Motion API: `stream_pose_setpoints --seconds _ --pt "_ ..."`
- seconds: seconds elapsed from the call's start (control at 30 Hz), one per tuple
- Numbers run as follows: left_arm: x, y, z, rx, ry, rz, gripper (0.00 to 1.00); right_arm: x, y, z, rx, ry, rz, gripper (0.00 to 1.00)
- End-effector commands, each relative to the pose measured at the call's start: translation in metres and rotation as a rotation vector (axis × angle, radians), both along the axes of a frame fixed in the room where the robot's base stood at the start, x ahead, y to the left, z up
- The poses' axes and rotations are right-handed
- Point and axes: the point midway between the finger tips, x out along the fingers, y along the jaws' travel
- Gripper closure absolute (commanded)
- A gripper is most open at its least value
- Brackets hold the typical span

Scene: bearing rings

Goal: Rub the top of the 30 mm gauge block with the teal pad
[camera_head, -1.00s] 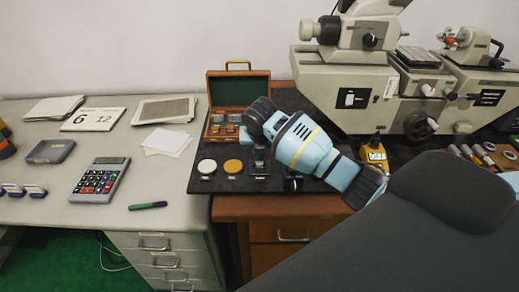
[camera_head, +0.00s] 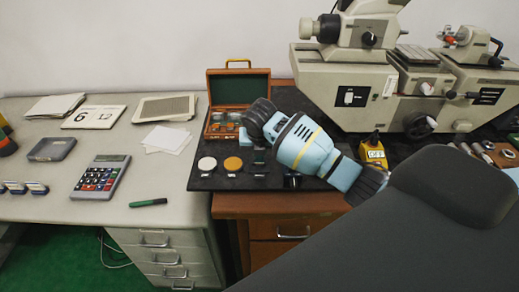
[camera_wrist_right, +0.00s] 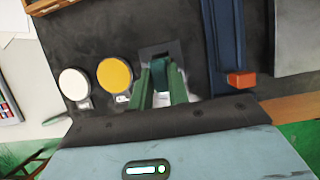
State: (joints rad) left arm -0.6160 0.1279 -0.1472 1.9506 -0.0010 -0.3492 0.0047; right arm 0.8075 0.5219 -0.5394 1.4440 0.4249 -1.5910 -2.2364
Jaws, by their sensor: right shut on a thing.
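The teal pad (camera_wrist_right: 168,76) is between the green fingers of my right gripper (camera_wrist_right: 163,90), which is shut on it. The pad is low over a dark square on the black mat, beside the orange round pad. Whether it touches the mat I cannot tell. In the head view my right gripper (camera_head: 259,155) is small and dark below its black wrist. An open wooden case (camera_head: 238,88) with small blocks (camera_head: 222,118) stands behind it. I cannot tell which block is the 30 mm gauge block. My left gripper is out of view.
A white round pad (camera_wrist_right: 74,83) and an orange round pad (camera_wrist_right: 114,75) lie left of my right gripper. A dark blue bar (camera_wrist_right: 224,40) with an orange-red end is close on its right. A large measuring machine (camera_head: 350,80) and a yellow labelled block (camera_head: 374,152) stand further right.

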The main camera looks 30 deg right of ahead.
Motion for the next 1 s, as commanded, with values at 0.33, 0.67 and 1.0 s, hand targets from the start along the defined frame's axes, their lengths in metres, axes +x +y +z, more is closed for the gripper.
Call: stream_pose_setpoints --seconds 0.33,0.67,1.0 --pt "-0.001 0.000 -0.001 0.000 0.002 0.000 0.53 -0.002 0.000 -0.003 -0.001 0.009 0.000 1.00" --pt "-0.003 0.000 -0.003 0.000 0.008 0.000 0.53 0.002 -0.002 -0.003 -0.001 0.007 0.000 1.00" --pt "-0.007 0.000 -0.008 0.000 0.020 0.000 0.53 0.011 -0.007 -0.002 -0.001 0.006 -0.001 1.00"
